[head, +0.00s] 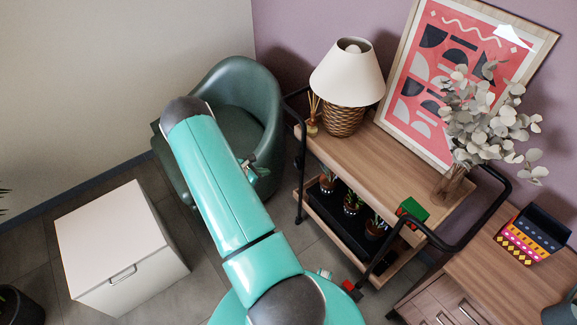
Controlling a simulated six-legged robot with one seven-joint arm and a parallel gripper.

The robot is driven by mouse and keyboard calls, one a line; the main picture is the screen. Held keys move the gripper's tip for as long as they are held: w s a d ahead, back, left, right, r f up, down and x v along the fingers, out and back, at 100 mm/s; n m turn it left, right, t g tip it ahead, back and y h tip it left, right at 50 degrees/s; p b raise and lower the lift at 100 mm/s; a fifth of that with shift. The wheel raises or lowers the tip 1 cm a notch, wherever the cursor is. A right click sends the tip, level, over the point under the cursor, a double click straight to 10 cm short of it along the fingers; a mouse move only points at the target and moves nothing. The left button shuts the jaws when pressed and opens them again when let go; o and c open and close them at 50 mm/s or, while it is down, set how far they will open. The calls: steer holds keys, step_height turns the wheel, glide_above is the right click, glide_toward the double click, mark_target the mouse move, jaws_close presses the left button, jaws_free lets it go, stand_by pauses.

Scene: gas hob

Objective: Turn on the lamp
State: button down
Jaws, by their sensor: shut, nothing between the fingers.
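The lamp (348,75) stands upright on the top shelf of the wooden cart (365,153), at the left end. It has a cream cone shade and a brown woven base (343,121). A bulb shows faintly through the shade's top opening; I see no clear glow. No switch can be made out. My teal arm crosses the middle of the view and hides much of its own far end. A small part of my gripper (258,168) shows beside the arm, in front of the green chair. It is shut and empty, well left of and apart from the lamp.
A reed diffuser (313,116) stands left of the lamp. A leafy vase (453,185) and a framed picture (440,75) are to its right. Black rails edge the cart. A green armchair (250,95) and white cabinet (115,245) stand left; a wooden drawer unit (480,265) is right.

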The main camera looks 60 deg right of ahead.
stand_by(0.3)
glide_toward(295, 164)
steer(key=x, duration=0.6)
steer(key=shift+f, duration=0.35)
steer(key=shift+s+d+r+y, duration=0.2)
steer(key=shift+d+r+y, duration=0.05)
steer(key=shift+d+y, duration=0.15)
steer(key=shift+a+f, duration=0.1)
